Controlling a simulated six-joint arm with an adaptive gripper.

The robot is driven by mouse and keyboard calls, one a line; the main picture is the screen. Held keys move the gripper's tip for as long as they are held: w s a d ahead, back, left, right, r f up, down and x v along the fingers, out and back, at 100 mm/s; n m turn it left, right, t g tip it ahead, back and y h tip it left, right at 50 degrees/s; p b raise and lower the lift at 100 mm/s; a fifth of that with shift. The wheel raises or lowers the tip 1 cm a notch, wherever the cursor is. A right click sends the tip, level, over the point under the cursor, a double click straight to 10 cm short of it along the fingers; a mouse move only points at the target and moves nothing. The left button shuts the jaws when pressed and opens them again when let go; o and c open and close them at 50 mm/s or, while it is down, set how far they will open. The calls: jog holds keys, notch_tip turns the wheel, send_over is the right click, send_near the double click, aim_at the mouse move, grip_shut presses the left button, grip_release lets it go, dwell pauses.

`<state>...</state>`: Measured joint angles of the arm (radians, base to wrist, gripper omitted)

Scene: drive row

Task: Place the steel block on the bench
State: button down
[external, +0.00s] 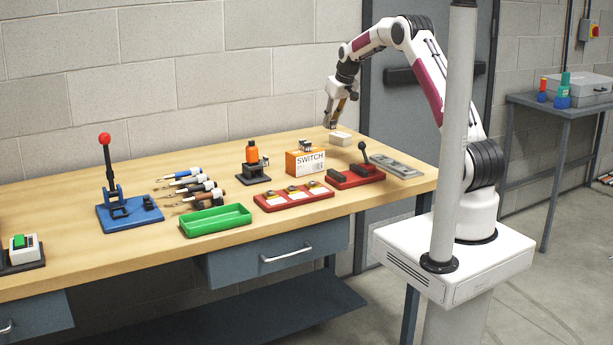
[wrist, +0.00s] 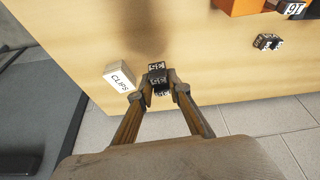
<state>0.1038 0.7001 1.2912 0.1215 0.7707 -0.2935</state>
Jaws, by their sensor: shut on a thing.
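My gripper (wrist: 159,80) is shut on a small dark block (wrist: 157,77) with white markings, which appears to be the steel block. In the external view my gripper (external: 332,121) points down over the far right part of the wooden bench (external: 120,175). The held block is too small there to make out. In the wrist view a shadow lies on the bench beyond the block; whether the block touches the bench I cannot tell.
A white CLIPS box (wrist: 119,78) is just left of the held block. A similar dark piece (wrist: 268,42) lies further right, near the orange SWITCH box (external: 305,162). A red lever fixture (external: 355,177) and a grey plate (external: 393,165) stand nearer the front.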

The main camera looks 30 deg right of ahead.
jog(key=shift+s+a+r, duration=0.3)
jog(key=shift+s+r, duration=0.1)
jog(key=shift+s, duration=0.2)
jog(key=s+a+r+m+h, duration=0.1)
jog(key=s+a+r+m, duration=0.1)
jog(key=s, duration=0.8)
jog(key=s+a+r+m+h, duration=0.1)
jog(key=s+a+r+m, duration=0.1)
jog(key=s, duration=0.8)
jog(key=shift+a+r+m, duration=0.2)
jog(key=shift+a+m, duration=0.05)
jog(key=shift+m, duration=0.15)
jog(key=shift+w, duration=0.15)
jog(key=w+d+f+n+y, duration=0.1)
jog(key=w+f+n, duration=0.2)
jog(key=w, duration=1)
jog(key=shift+f, duration=0.9)
jog(key=shift+f, duration=3.15)
